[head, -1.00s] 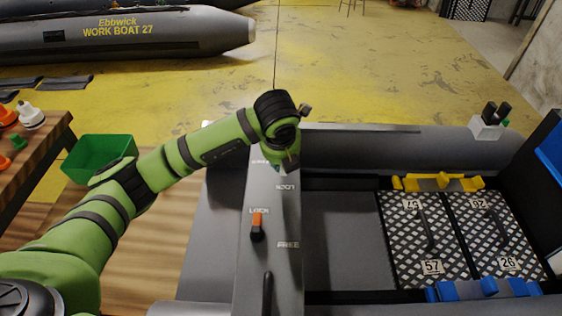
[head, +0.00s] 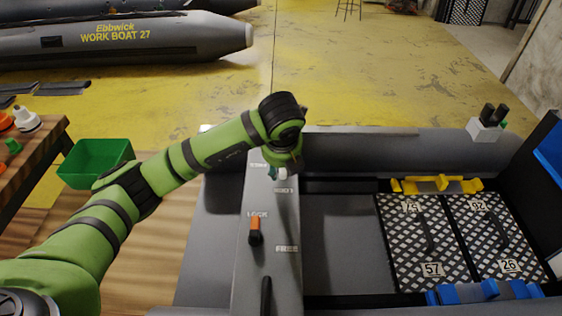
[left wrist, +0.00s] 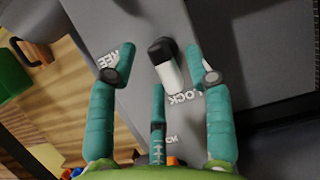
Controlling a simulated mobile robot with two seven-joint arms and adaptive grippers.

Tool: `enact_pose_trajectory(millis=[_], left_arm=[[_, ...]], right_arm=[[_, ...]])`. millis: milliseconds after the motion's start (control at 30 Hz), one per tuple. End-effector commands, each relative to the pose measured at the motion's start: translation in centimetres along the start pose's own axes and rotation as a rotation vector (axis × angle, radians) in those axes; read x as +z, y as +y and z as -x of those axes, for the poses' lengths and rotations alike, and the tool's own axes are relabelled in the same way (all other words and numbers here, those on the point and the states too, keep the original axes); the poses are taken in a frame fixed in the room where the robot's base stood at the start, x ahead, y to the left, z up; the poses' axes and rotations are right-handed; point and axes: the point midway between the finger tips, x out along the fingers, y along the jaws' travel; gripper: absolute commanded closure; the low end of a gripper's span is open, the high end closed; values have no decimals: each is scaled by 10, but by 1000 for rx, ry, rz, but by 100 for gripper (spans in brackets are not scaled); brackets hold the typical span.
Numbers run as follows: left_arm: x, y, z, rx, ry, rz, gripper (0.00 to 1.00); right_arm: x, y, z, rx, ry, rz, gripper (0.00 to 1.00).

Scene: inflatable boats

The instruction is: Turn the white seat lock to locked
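The white seat lock (left wrist: 171,76) is a short lever with a white body and a black end. It sits on the grey seat between upside-down FREE and LOCK labels, its white end towards LOCK in the left wrist view. My left gripper (left wrist: 163,62) has its teal fingers spread on either side of the lever, with gaps showing; contact cannot be told. In the head view the gripper (head: 277,170) is over the far part of the seat, mostly hidden by my wrist. A bit of white shows beside it. My right gripper is not in view.
An orange lock lever (head: 255,228) stands nearer on the same seat (head: 240,275), between LOCK and FREE labels. A green bin (head: 95,160) and a wooden table (head: 40,150) are at left. Numbered chequered panels (head: 430,240) lie at right in the boat.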

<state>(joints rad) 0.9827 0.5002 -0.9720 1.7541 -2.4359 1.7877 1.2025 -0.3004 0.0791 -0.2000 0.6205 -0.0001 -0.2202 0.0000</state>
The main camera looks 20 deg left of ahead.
Motion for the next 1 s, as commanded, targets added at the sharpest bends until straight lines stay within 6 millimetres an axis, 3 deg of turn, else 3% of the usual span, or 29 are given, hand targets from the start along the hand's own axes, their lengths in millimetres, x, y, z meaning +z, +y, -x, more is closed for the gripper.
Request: enact_pose_trajectory(millis=[233,367,767,1000], left_arm=[[0,0,1,-1,-1,-1,48],[1,0,13,-2,-3,-2,48],[2,0,97,-1,-8,-2,48],[0,0,118,0,-2,-2,48]], right_arm=[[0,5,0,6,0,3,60],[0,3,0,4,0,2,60],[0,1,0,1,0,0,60],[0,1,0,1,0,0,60]])
